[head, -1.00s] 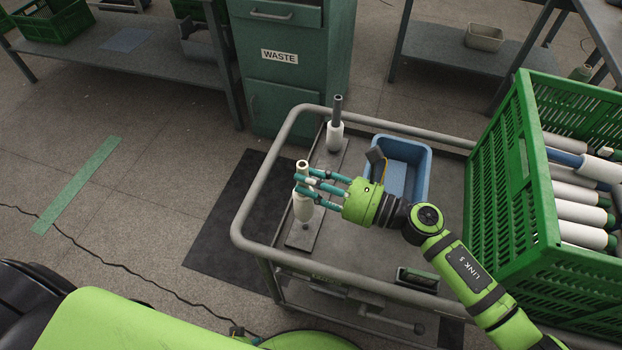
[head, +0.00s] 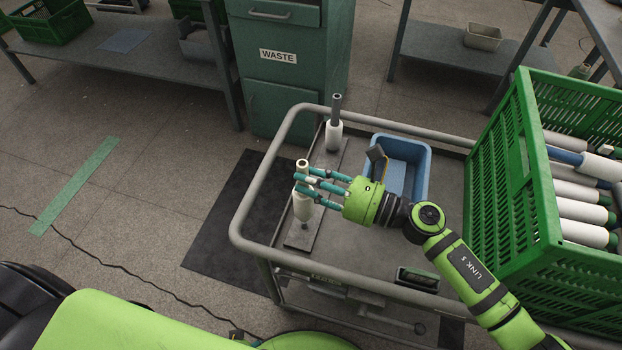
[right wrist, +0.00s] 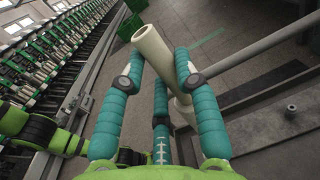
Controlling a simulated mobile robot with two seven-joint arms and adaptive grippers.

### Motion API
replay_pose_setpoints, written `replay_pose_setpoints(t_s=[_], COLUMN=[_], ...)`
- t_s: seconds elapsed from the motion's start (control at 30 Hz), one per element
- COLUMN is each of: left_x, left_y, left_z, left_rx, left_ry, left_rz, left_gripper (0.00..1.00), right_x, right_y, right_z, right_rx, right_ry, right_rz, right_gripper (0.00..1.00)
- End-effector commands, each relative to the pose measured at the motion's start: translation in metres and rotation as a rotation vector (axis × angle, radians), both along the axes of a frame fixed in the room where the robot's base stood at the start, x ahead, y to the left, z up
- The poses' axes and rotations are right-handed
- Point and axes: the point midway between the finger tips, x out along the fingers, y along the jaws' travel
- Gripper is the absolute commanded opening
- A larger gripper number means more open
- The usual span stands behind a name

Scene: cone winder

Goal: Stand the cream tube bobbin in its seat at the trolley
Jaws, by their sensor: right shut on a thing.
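The cream tube bobbin (head: 303,208) is held roughly upright by my right gripper (head: 308,186), over the near end of a grey seat plate (head: 302,238) on the trolley (head: 262,168). The gripper's teal fingers are closed around its upper part. In the right wrist view the bobbin (right wrist: 152,48) passes between the fingertips (right wrist: 160,75) of the gripper, its open end toward the top. Whether its foot touches the plate or sits on a peg cannot be told. My left gripper is not in view.
A white bobbin with a dark tube (head: 334,135) stands at the plate's far end. A blue bin (head: 422,165) lies behind my gripper. A green crate (head: 508,190) with several bobbins fills the trolley's right. A raised rail edges the trolley. The waste cabinet (head: 288,105) stands behind.

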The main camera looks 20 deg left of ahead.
Motion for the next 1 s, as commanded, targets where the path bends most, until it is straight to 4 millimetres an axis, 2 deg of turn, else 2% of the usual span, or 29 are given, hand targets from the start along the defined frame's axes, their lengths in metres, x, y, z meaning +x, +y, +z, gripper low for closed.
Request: replay_pose_setpoints(t_s=[0.33, 0.47, 1.0], left_x=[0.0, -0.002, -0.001], left_y=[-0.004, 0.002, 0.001], left_z=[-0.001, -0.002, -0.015], left_rx=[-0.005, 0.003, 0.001], left_ry=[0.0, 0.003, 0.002], left_rz=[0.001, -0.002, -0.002], left_gripper=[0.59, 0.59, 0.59], right_x=[0.0, 0.0, 0.0], right_y=[0.0, 0.0, 0.0], right_z=[0.0, 0.0, -0.013], right_rx=[0.001, 0.001, 0.001], right_ry=[0.0, 0.0, 0.001], right_rz=[0.0, 0.0, 0.0], right_gripper=[0.0, 0.0, 0.0])
